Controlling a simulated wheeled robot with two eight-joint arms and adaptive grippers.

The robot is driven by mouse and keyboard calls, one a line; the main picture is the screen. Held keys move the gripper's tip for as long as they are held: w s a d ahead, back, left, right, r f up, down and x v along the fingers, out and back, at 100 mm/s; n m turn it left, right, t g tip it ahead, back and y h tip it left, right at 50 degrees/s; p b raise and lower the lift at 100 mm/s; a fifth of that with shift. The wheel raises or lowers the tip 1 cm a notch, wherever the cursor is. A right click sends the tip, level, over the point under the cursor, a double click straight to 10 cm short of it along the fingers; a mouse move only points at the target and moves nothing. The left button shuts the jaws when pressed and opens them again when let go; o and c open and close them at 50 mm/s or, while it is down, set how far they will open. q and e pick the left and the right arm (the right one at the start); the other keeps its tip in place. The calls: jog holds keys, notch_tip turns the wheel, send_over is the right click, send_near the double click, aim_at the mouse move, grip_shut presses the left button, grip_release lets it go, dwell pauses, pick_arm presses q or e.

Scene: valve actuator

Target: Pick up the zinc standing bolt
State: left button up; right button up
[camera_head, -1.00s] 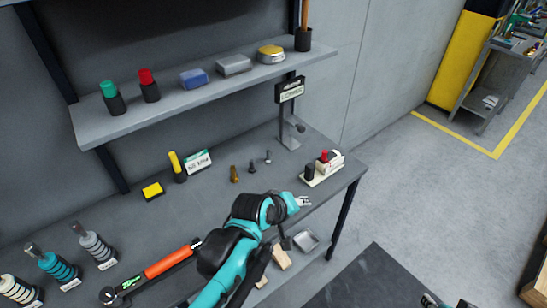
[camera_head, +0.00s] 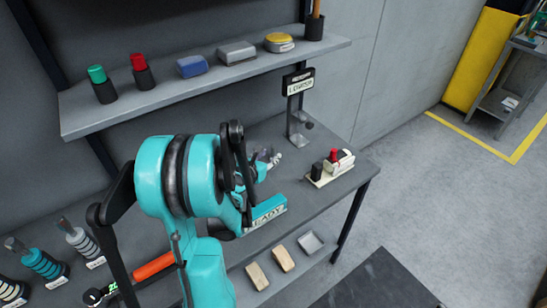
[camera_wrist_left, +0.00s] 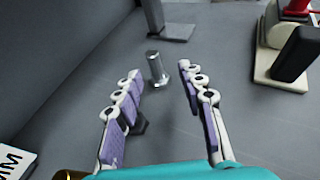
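The zinc standing bolt (camera_wrist_left: 157,68) is a silver, upright bolt on the grey bench top. In the left wrist view it stands at the open end of my left gripper, between and slightly beyond the fingertips. My left gripper (camera_head: 269,161) is open, its two padded fingers spread with a clear gap and nothing held. In the head view, the hand and arm cover most of the bolt area. My right gripper is not seen.
A cream block with red and black parts (camera_head: 330,167) stands to the right of the bolt. A grey stand with a sign (camera_head: 298,120) is behind it. A shelf (camera_head: 200,99) with several items overhangs the bench. Wooden blocks (camera_head: 283,259) lie on the lower shelf.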

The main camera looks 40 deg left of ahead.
aim_at(272, 151)
pick_arm(q)
jog(key=x, duration=0.2)
jog(key=b+x, duration=0.1)
jog(key=x, duration=0.1)
jog(key=b+x, duration=0.1)
jog(key=x, duration=0.1)
jog(key=shift+a, duration=0.35)
jog(key=shift+s, duration=0.1)
grip_shut()
